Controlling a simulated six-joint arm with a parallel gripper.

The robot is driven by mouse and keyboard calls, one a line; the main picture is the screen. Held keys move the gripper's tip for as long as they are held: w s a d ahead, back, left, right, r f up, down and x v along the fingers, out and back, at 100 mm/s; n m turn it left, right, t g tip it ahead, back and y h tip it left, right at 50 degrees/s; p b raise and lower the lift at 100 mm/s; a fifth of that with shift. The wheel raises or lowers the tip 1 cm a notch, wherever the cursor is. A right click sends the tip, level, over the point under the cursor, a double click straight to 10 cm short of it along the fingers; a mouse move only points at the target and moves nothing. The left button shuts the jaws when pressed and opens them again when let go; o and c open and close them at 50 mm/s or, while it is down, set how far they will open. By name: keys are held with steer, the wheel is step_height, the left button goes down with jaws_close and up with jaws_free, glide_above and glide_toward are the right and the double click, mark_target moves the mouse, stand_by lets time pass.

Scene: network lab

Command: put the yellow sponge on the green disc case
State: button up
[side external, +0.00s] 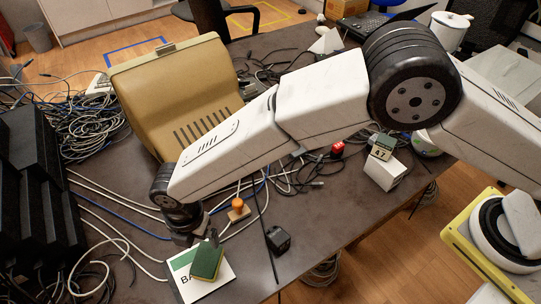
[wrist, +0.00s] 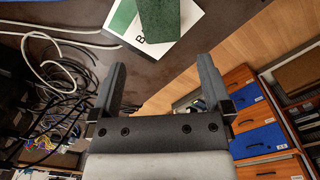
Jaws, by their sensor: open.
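The yellow sponge (side external: 207,262) shows a green top face and a thin yellow edge in the side view. It lies on the flat green-and-white disc case (side external: 185,284), over its right part, near the table's front edge. In the wrist view the sponge (wrist: 160,16) covers part of the case (wrist: 122,18) at the top of the picture. My gripper (side external: 209,238) is just behind and above the sponge. In the wrist view my gripper (wrist: 162,66) has its fingers wide apart with nothing between them, and the sponge is beyond the fingertips.
A stamp with an orange knob (side external: 238,207) and a small black block (side external: 278,240) stand right of the case. Black equipment (side external: 35,190) and loose cables are on the left. A large beige case (side external: 170,90) stands behind my arm. A white box (side external: 384,172) is further right.

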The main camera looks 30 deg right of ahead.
steer(key=w+d+r+m, duration=0.2)
steer(key=d+r+m, duration=0.15)
steer(key=d, duration=0.45)
steer(key=w+d+r+m+t, duration=0.1)
steer(key=d+r+m, duration=0.2)
steer(key=d+m, duration=0.35)
steer(key=w+d+r+m, duration=0.2)
steer(key=d+r+m, duration=0.1)
steer(key=d, duration=0.7)
steer(key=s+d+r+m, duration=0.1)
steer(key=s+d+m, duration=0.5)
steer(key=d, duration=0.3)
steer(key=s+d+r+m+t, duration=0.1)
steer(key=s+d+m, duration=0.5)
steer(key=d+m, duration=0.2)
steer(key=shift+d+r+t, duration=0.25)
steer(key=shift+d+t, duration=0.05)
steer(key=shift+d, duration=0.45)
